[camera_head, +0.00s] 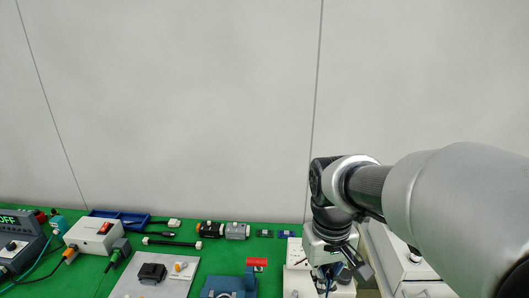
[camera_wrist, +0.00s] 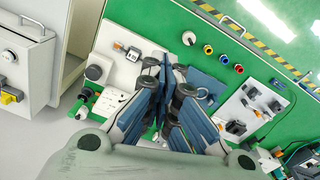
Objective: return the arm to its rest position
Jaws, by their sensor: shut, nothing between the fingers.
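My arm reaches in from the right edge of the head view and bends down at the wrist. My gripper (camera_head: 328,284) hangs over the right end of the green bench (camera_head: 270,242), in front of a white socket panel (camera_head: 296,252). The bottom of the picture cuts off part of this area. In the wrist view my gripper (camera_wrist: 172,74) points toward the bench with its blue-grey fingers together and nothing between them. The fingers cover part of the white panel (camera_wrist: 112,75) behind them. I cannot tell their exact height above it.
A white cabinet (camera_head: 407,262) stands right of the bench. A blue vise-like block (camera_head: 228,284), grey plate (camera_head: 183,276), white switch box (camera_head: 93,236) and blue tray (camera_head: 117,217) occupy the bench. A dark display unit (camera_head: 20,240) stands far left. A pale wall (camera_head: 180,110) rises behind.

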